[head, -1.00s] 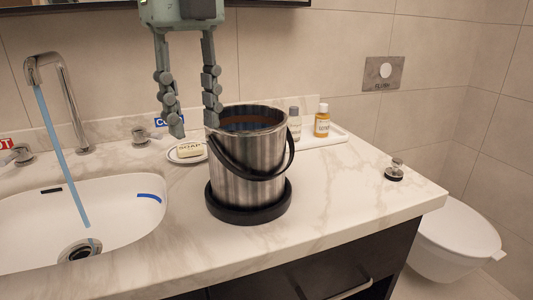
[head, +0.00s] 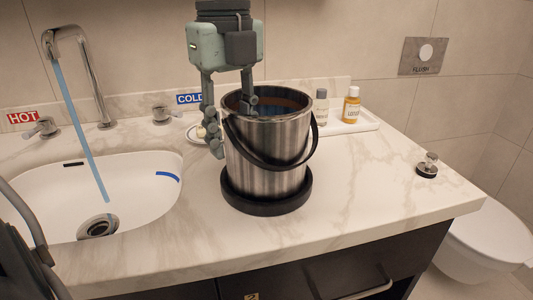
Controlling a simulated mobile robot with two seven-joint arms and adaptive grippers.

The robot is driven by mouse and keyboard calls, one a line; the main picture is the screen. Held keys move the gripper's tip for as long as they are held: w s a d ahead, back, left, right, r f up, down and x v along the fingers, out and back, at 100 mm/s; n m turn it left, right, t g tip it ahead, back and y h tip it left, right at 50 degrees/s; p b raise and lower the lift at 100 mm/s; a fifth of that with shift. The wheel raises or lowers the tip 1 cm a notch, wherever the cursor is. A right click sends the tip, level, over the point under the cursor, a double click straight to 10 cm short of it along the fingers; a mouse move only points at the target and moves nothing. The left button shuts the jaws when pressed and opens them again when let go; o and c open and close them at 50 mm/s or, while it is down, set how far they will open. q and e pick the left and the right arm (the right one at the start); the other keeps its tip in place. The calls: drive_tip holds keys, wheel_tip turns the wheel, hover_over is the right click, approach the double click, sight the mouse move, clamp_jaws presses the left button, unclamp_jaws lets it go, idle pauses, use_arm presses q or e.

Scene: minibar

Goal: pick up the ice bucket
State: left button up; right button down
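The ice bucket (head: 275,140) is a brushed metal pail with a black base and a black carry handle hanging across its front. It stands upright on the counter, right of the sink. My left gripper (head: 233,128) points down at the bucket's left rim with its fingers apart. One finger is outside the left wall and the other reaches into the bucket's opening, so the wall lies between them. I cannot tell whether either finger touches the wall. My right gripper is not in view.
The sink (head: 50,190) with a running tap (head: 95,80) is at left. Small bottles (head: 351,105) stand on a tray (head: 362,125) behind the bucket. A metal stopper (head: 428,165) is at right. The counter's front (head: 370,205) is clear.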

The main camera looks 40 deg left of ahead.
use_arm(q)
clamp_jaws()
drive_tip(key=shift+w+r, duration=0.1)
drive_tip(key=shift+r, duration=0.1)
idle(0.7)
